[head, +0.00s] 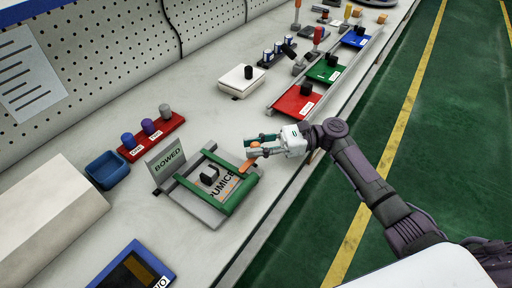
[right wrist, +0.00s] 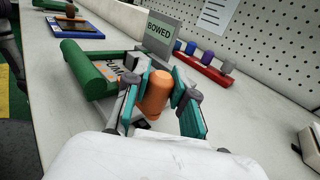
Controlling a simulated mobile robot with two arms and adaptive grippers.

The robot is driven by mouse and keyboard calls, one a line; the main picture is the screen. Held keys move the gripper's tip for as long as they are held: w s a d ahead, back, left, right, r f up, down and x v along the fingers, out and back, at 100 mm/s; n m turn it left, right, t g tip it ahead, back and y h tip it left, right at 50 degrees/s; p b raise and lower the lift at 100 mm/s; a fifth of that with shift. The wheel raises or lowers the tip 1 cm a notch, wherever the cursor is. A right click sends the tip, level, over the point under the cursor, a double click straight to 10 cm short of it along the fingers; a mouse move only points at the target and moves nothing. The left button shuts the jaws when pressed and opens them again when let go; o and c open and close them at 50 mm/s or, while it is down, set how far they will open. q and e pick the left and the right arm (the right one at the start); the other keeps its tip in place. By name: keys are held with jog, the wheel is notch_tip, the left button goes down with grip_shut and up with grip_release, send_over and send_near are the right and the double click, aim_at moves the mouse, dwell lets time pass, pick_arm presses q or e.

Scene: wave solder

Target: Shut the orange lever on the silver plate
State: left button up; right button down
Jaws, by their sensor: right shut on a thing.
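The silver plate (head: 203,208) lies on the bench with a green frame (head: 237,196) around a board marked PUMICE. The orange lever (head: 245,166) is at the plate's right side. My right gripper (head: 252,146) reaches in from the right at the lever. In the right wrist view the orange lever (right wrist: 156,92) stands between the teal fingers of my right gripper (right wrist: 157,105), which is shut on it. The green frame and plate show just beyond it. My left gripper is not in view.
A sign reading BOWED (head: 168,159) stands behind the plate. A red rack (head: 150,137) with several knobs and a blue bin (head: 107,170) are to its left. A white block (head: 241,81) and coloured trays (head: 298,103) stand farther along the bench.

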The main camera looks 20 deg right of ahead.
jog(key=c, duration=0.9)
grip_release()
jog(key=shift+c, duration=0.2)
jog(key=shift+d, duration=0.1)
jog(key=d, duration=0.8)
jog(key=s+d, duration=0.1)
jog(key=d, duration=0.2)
jog(key=shift+d, duration=0.4)
